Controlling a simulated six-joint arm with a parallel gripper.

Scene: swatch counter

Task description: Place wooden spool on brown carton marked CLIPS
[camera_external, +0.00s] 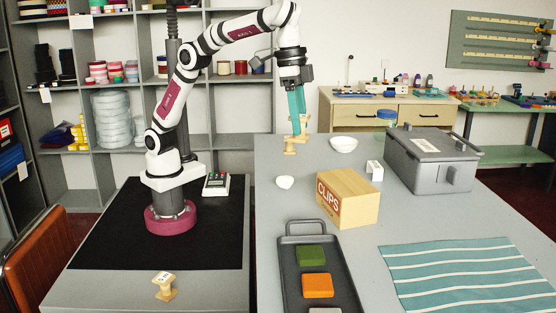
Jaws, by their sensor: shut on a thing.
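My gripper (297,130) has teal fingers pointing down, shut on a pale wooden spool (291,151) near the back left of the grey counter. I cannot tell whether the spool's lower end touches the counter. Part of the spool is hidden by the fingers. The brown carton marked CLIPS (347,199) stands on the counter, in front and to the right of my gripper. Its visible top is bare.
A dark tray (289,258) with green and orange blocks lies in front of the carton. A grey lidded box (412,168), white bowl (343,144), small white dish (285,182), white box (374,171) and striped teal cloth (465,277) are also on the counter.

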